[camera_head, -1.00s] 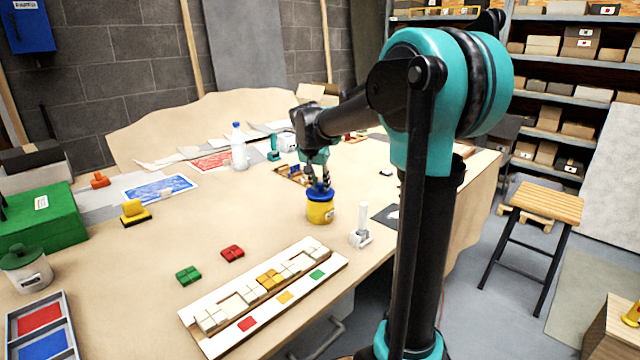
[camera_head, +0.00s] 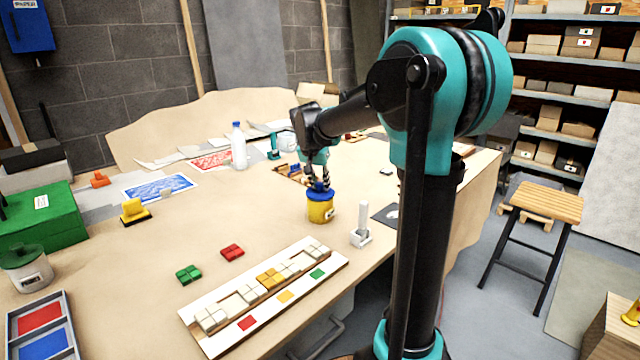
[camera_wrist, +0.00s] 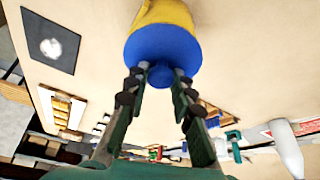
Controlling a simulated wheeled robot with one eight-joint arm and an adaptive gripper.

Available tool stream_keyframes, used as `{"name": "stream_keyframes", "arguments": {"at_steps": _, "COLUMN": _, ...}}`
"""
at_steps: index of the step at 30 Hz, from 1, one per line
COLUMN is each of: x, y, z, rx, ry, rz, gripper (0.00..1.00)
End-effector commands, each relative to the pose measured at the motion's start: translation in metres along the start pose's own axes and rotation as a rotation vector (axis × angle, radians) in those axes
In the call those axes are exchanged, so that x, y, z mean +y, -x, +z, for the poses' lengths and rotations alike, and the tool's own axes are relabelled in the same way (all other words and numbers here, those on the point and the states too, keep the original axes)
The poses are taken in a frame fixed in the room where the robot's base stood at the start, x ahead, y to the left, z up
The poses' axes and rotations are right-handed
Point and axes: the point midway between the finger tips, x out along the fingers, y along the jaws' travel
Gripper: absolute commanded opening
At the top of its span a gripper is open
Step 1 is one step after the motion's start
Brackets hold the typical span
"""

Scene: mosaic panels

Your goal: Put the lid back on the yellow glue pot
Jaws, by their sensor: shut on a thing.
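The yellow glue pot (camera_head: 320,211) stands upright on the table, near its right front edge. Its blue lid (camera_head: 315,193) is at the pot's mouth, and no clear gap shows between them. In the wrist view the lid (camera_wrist: 163,48) is a broad blue disc with a small knob (camera_wrist: 160,76), and a strip of the yellow pot (camera_wrist: 168,12) shows beyond it. My gripper (camera_head: 319,184) is above the pot, its fingers closed on the lid's knob. The pot's rim is hidden under the lid, so I cannot tell whether the lid is fully seated.
A white holder with an upright handle (camera_head: 361,236) stands right of the pot. The mosaic panel (camera_head: 215,345) lies in front, with red (camera_head: 232,253) and green (camera_head: 188,274) tiles behind it. A white bottle (camera_head: 239,155) stands farther back. Table left of the pot is clear.

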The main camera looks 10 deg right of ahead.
Motion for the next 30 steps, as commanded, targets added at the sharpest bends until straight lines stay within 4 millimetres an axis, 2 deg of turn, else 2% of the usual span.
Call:
{"name": "stream_keyframes", "arguments": {"at_steps": 9, "x": 0.0000, "y": -0.0003, "z": 0.0000, "rx": 0.000, "ry": 0.000, "rz": 0.000, "gripper": 0.00}}
{"name": "stream_keyframes", "arguments": {"at_steps": 10, "x": 0.0000, "y": -0.0003, "z": 0.0000, "rx": 0.000, "ry": 0.000, "rz": 0.000, "gripper": 0.24}}
{"name": "stream_keyframes", "arguments": {"at_steps": 15, "x": 0.0000, "y": -0.0003, "z": 0.0001, "rx": 0.000, "ry": 0.000, "rz": 0.000, "gripper": 0.46}}
{"name": "stream_keyframes", "arguments": {"at_steps": 22, "x": 0.0000, "y": -0.0003, "z": 0.0001, "rx": 0.000, "ry": 0.000, "rz": 0.000, "gripper": 0.47}}
{"name": "stream_keyframes", "arguments": {"at_steps": 27, "x": 0.0000, "y": -0.0003, "z": 0.0001, "rx": 0.000, "ry": 0.000, "rz": 0.000, "gripper": 0.68}}
{"name": "stream_keyframes", "arguments": {"at_steps": 30, "x": 0.0000, "y": -0.0003, "z": 0.0001, "rx": 0.000, "ry": 0.000, "rz": 0.000, "gripper": 0.68}}
